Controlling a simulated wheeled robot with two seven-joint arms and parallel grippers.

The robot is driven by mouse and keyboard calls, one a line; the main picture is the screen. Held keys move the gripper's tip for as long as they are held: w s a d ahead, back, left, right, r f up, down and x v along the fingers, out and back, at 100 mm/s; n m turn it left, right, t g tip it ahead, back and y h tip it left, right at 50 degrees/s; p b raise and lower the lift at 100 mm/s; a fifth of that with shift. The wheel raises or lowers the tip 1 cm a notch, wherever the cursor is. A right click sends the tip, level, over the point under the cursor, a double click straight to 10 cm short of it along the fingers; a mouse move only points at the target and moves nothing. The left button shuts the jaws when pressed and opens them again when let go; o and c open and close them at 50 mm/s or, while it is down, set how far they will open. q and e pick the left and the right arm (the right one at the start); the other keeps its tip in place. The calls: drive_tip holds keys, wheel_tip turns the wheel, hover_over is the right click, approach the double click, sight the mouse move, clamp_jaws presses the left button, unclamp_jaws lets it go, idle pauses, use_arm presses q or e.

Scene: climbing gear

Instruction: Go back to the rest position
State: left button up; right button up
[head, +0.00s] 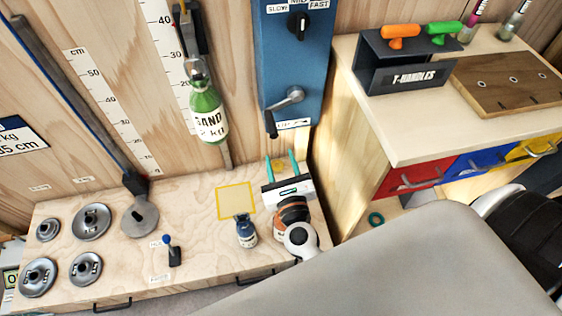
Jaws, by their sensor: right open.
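My right gripper (281,163) is near the middle of the head view, over the back right part of the wooden bench (190,205). Its two teal fingers are apart and point toward the wall, with nothing held between them. A small yellow patch shows between the fingers. The gripper's wrist is black and orange with a white round joint behind it. My left gripper is not in view.
A yellow square (236,200) and a dark blue bottle (246,232) are left of the gripper. Several metal discs (91,221) lie at the left. A green sand bottle (206,112) hangs above. A blue panel (288,65) with a crank stands behind; a drawer cabinet (400,140) is right.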

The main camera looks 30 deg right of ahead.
drive_tip(key=s+a+f+n+g+y+p, duration=0.1)
drive_tip(key=s+a+f+n+g+y, duration=0.2)
drive_tip(key=f+n, duration=0.55)
drive_tip(key=s+a+f+n+g+y+p, duration=0.15)
drive_tip(key=s+f+n, duration=0.25)
drive_tip(key=f+n, duration=0.4)
drive_tip(key=s+a+f+n+g+y+p, duration=0.1)
drive_tip(key=s+f+n+g+y+p, duration=0.2)
drive_tip(key=f+n, duration=0.55)
drive_tip(key=s+d+f+n+g+h, duration=0.1)
drive_tip(key=s+d+f+n+g, duration=0.2)
drive_tip(key=s, duration=0.5)
drive_tip(key=s+d+f+n+g+h+p, duration=0.1)
drive_tip(key=s+d+f+n+g, duration=0.2)
drive_tip(key=s+f+n, duration=0.3)
drive_tip(key=s+d+f+n+g+h, duration=0.1)
drive_tip(key=s+d+f+n+g, duration=0.2)
drive_tip(key=s, duration=0.8)
wheel_tip(320, 180, down, 3)
drive_tip(key=shift+s+d+r+n, duration=0.2)
drive_tip(key=shift+d+n, duration=0.3)
drive_tip(key=shift+n, duration=0.5)
drive_tip(key=shift+h, duration=0.25)
